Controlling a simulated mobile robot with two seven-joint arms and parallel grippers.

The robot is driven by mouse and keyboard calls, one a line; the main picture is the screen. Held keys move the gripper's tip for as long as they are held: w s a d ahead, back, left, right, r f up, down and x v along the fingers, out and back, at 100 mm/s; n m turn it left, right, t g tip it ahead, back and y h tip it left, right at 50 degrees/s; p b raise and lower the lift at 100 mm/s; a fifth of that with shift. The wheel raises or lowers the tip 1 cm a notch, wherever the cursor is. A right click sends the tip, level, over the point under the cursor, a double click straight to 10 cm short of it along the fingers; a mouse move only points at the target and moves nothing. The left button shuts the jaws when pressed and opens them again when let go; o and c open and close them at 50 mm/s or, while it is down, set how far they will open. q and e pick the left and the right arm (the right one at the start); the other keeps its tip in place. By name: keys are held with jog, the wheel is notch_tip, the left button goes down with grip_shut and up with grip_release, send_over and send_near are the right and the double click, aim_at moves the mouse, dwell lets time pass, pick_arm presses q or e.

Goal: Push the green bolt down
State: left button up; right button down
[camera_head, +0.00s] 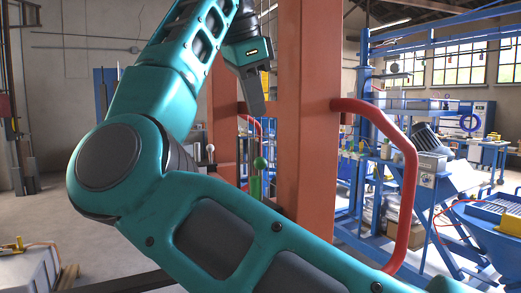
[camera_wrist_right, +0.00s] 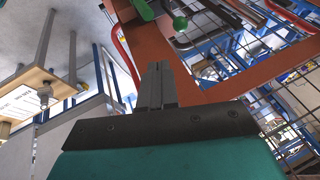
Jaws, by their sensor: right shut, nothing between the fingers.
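The green bolt (camera_head: 260,163) has a round green head and stands upright beside the orange-brown post in the head view. Its green head (camera_wrist_right: 180,22) also shows in the right wrist view, beyond my fingertips. My right gripper (camera_head: 258,108) is above the bolt in the head view, pointing down, and apart from it. Its two grey fingers (camera_wrist_right: 157,68) are shut together with nothing between them. My left gripper is in neither view. My own teal arm crosses the foreground and hides what lies below the bolt.
A thick orange-brown post (camera_head: 308,120) stands just right of the bolt, with a red curved handle (camera_head: 412,165) on its right side. A pale knob (camera_head: 210,148) stands to the bolt's left. Blue frames and equipment (camera_head: 430,200) fill the right background. Grey floor shows at left.

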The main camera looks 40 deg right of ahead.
send_near(260, 166)
notch_tip(260, 166, down, 3)
jog(key=s+d, duration=0.2)
jog(key=s, duration=0.1)
jog(key=shift+w+d+f, duration=0.35)
jog(key=shift+w+f, duration=0.15)
jog(key=shift+w, duration=0.3)
jog(key=shift+w+d+f, duration=0.35)
jog(key=shift+w+f, duration=0.15)
jog(key=shift+w, duration=0.25)
notch_tip(260, 166, down, 4)
jog(key=shift+r+b, duration=0.2)
jog(key=shift+b, duration=1.05)
jog(key=shift+s+a+r, duration=0.1)
